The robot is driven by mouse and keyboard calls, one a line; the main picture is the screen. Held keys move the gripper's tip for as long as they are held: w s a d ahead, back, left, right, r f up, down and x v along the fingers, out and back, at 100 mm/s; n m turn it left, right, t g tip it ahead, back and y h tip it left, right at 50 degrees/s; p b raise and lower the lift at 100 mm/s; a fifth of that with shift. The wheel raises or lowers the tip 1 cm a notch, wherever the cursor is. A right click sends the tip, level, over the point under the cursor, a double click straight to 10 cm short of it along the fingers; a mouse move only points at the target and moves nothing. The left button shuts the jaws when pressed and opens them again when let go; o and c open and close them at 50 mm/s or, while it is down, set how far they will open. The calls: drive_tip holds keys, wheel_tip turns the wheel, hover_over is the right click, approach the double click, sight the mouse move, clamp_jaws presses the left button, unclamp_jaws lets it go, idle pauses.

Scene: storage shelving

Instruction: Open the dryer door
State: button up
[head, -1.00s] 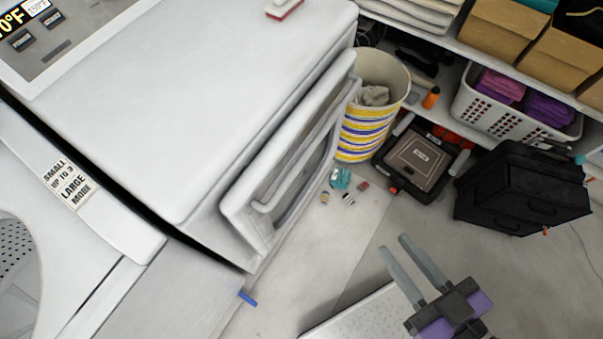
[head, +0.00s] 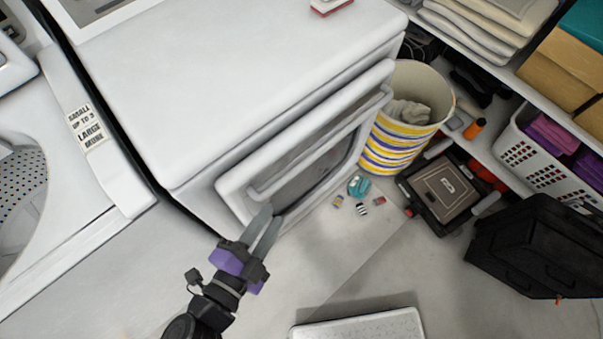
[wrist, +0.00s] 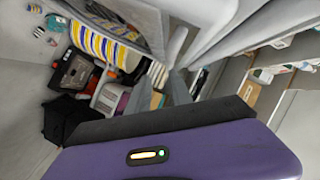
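The white dryer (head: 225,85) fills the upper middle of the head view. Its door (head: 232,187) is on the front side, with a pale bar handle (head: 318,150) running along it and a grey panel behind. The door stands out from the body; I cannot tell whether it is ajar. My gripper (head: 275,213) is open, its two grey fingers apart, at the lower left end of the handle. I cannot tell whether a finger touches it. In the wrist view the fingers (wrist: 176,68) show close to the door (wrist: 140,25), with nothing visible held between them.
A striped bin (head: 392,150) stands close beyond the door's far end, with small items (head: 360,188) on the floor nearby. A black case (head: 445,190) and a black toolbox (head: 535,245) lie to the right. A washer (head: 30,190) is at left. Floor in front is mostly clear.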

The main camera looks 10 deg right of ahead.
sight(279, 187)
drive_tip(key=w, duration=0.1)
drive_tip(key=w+r+m, duration=0.1)
drive_tip(key=w, duration=0.1)
drive_tip(key=shift+w+h, duration=0.3)
drive_tip(key=shift+h, duration=0.1)
drive_tip(key=p+x, duration=0.1)
drive_tip(key=x, duration=0.6)
drive_tip(key=shift+w+d+f, duration=0.25)
drive_tip(key=shift+w, duration=0.05)
clamp_jaws()
idle(0.7)
